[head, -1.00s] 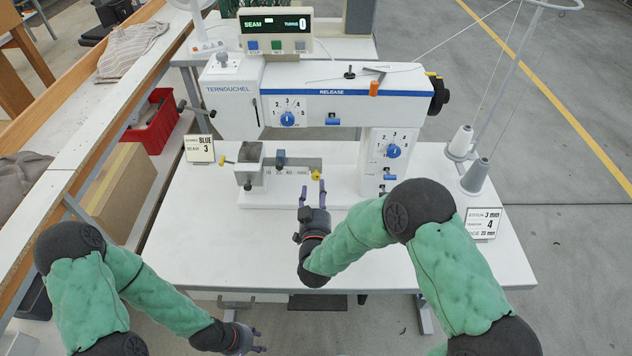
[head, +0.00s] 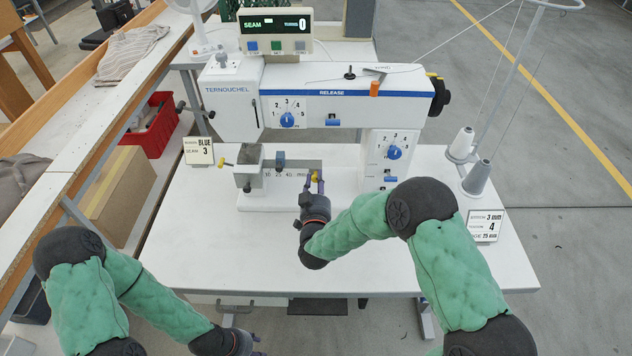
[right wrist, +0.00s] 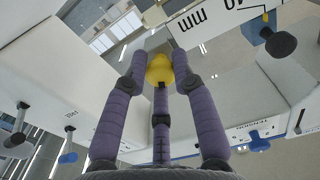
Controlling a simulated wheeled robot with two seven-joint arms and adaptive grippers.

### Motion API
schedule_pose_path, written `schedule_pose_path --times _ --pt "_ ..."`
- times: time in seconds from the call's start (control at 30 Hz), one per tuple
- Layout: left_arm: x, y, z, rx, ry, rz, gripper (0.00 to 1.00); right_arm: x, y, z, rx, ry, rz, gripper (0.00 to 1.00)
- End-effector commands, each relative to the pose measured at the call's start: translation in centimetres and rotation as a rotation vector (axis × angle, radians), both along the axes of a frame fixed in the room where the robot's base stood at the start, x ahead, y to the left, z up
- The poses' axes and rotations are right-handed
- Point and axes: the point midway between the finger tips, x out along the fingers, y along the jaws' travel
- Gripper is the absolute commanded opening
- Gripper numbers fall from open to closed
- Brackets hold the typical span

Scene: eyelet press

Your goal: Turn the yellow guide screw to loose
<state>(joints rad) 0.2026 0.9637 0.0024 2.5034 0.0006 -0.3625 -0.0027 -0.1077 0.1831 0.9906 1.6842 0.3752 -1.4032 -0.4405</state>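The yellow guide screw (head: 314,177) is a small yellow knob at the right end of the grey guide scale on the white press. My right gripper (head: 315,183) has its purple fingers around it. In the right wrist view the yellow knob (right wrist: 160,68) sits between the fingertips, which look to touch it on both sides, with a third finger below. My right gripper (right wrist: 160,72) hides part of the knob's shaft. My left gripper (head: 254,344) is low at the front, off the table edge, empty, its fingers apart.
The press arm (head: 340,93), with blue dials, overhangs the guide. A grey block (head: 248,172) with another yellow knob stands left of the scale. Cards stand at left (head: 199,151) and right (head: 484,225). Thread cones (head: 475,177) are at the right. The front tabletop (head: 220,250) is clear.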

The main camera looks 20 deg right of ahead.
Motion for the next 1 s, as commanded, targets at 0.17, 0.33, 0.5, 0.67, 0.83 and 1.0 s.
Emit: schedule_pose_path --times 0.17,0.33,0.5,0.67,0.83,1.0 --pt "0.01 0.00 -0.39 0.000 0.000 0.000 0.40 -0.04 0.04 -0.21 0.028 -0.006 0.001 0.00" --pt "0.00 0.00 -0.95 0.000 0.000 0.000 0.40 -0.07 0.04 -0.31 0.096 -0.024 0.000 0.00" --pt "0.00 0.01 -0.82 0.000 0.000 0.000 0.40 -0.09 0.06 -0.28 0.098 -0.022 0.001 0.00" --pt "0.00 0.00 -0.82 0.000 0.000 0.000 0.40 -0.10 0.06 -0.30 0.098 -0.021 0.001 0.50" --pt "0.00 0.00 -0.81 0.000 0.000 0.000 0.40 -0.05 0.05 -0.19 0.097 -0.024 0.001 0.50" --pt "0.01 0.00 -0.82 0.000 0.000 0.000 0.40 -0.17 0.09 -0.13 0.097 -0.025 0.001 0.50"
